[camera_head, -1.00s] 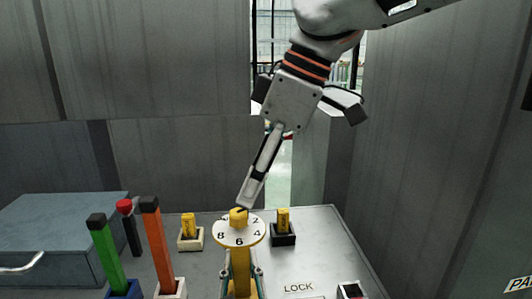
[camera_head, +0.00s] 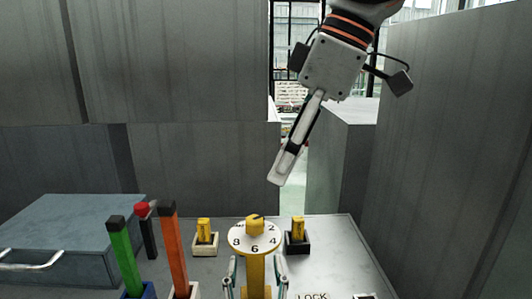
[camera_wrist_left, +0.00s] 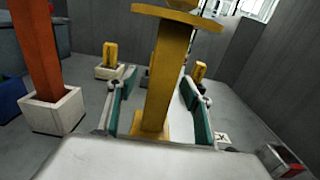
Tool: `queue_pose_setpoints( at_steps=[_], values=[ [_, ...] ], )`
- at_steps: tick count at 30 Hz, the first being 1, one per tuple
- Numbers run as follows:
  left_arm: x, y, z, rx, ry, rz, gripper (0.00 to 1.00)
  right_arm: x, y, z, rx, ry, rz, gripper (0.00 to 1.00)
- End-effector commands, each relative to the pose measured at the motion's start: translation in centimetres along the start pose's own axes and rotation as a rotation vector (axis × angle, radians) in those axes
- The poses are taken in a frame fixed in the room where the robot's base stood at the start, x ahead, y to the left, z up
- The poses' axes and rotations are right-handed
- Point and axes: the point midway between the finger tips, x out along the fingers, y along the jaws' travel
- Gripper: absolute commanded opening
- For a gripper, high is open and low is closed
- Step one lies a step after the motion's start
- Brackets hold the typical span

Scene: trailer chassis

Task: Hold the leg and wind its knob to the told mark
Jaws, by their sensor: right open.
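The yellow leg (camera_head: 256,275) stands upright on the grey deck, with a round white dial (camera_head: 238,241) on top. The numbers 2, 4, 6 and 8 are readable; the far part of the dial is partly hidden by the yellow knob (camera_head: 255,226). The knob has a dark mark on top, but its exact reading is unclear. My left gripper (camera_head: 256,278) is open around the leg, one finger on each side. The left wrist view shows gaps between its teal pads and the leg (camera_wrist_left: 168,80). My right gripper (camera_head: 279,178) is open and empty, above and beyond the knob.
Yellow pieces stand in a white holder (camera_head: 205,245) and a black holder (camera_head: 296,243) behind the dial. Green (camera_head: 120,255) and orange (camera_head: 173,250) posts stand at left, near a red-topped post (camera_head: 147,230) and a blue-grey case (camera_head: 65,235).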

Motion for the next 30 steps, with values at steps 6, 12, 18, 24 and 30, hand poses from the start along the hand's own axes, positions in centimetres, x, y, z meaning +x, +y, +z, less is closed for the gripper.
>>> queue_pose_setpoints(
  at_steps=[6, 12, 18, 24, 30],
  values=[
    [0.0, 0.0, 0.0, 0.0, 0.0, 0.0, 0.5, 0.0, 0.0, 0.0, 0.0, 0.0, 0.0, 0.41],
    [-1.1, -0.1, 0.1, 0.0, 0.0, -0.001, 0.5, -0.5, -0.2, -0.2, -0.002, 0.001, 0.005, 0.41],
    [-2.9, 0.0, 0.1, -0.001, 0.0, -0.001, 0.5, -1.1, -0.4, -0.4, -0.005, 0.003, 0.012, 0.41],
    [-4.7, 0.0, 0.1, -0.001, 0.0, -0.001, 0.5, -1.6, -0.5, -0.5, -0.007, 0.005, 0.017, 0.41],
    [-6.5, 0.0, 0.0, 0.0, 0.0, -0.001, 0.5, -2.0, -0.7, -0.6, -0.009, 0.006, 0.021, 0.41]
  ],
)
